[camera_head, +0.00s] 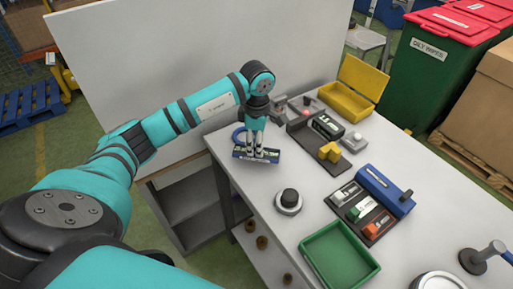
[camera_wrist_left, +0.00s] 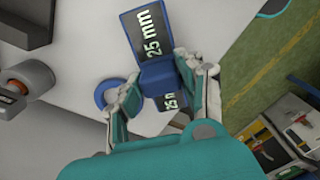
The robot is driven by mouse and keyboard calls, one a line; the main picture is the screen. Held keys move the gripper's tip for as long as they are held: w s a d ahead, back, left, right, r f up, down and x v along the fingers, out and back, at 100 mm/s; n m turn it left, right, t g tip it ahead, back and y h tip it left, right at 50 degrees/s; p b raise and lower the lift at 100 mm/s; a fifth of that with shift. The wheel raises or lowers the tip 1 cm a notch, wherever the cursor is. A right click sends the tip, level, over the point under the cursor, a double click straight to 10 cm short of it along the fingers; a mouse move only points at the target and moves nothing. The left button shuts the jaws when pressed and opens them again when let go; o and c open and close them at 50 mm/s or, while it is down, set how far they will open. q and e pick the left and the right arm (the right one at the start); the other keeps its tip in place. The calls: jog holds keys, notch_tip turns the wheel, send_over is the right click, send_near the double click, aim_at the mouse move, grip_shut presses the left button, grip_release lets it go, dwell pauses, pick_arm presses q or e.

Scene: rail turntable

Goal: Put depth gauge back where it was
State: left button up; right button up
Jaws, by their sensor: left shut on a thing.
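My left gripper (camera_head: 255,140) is shut on a blue piece (camera_head: 264,157) with a dark label, over the left edge of the grey table (camera_head: 265,188). In the left wrist view the fingers (camera_wrist_left: 160,100) close on the narrow middle of this piece (camera_wrist_left: 140,18), and its labels read "25 mm". It may be the depth gauge; I cannot tell for certain. A blue ring (camera_head: 239,134) shows beside it, also in the left wrist view (camera_wrist_left: 98,95); whether it joins the piece is unclear. I cannot tell whether the piece touches the table. My right gripper is not in view.
A dark stand (camera_head: 300,130) with gauge parts and a yellow block (camera_head: 330,152) are behind to the right. A round black knob (camera_head: 289,198), a green tray (camera_head: 340,252), a blue case (camera_head: 384,190) and a yellow bin (camera_head: 346,102) occupy the table. A grey panel (camera_head: 200,50) stands behind.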

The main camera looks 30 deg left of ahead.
pick_arm(q)
notch_tip(320, 180, down, 3)
jog(key=shift+s+p, duration=0.1)
jog(key=shift+p, duration=0.6)
jog(key=shift+f, duration=0.35)
jog(key=o, duration=1)
jog(key=shift+r, duration=0.15)
jog(key=shift+r, duration=0.2)
notch_tip(320, 180, up, 11)
jog(key=b, duration=0.3)
jog(key=shift+f, duration=0.2)
jog(key=shift+r, duration=0.55)
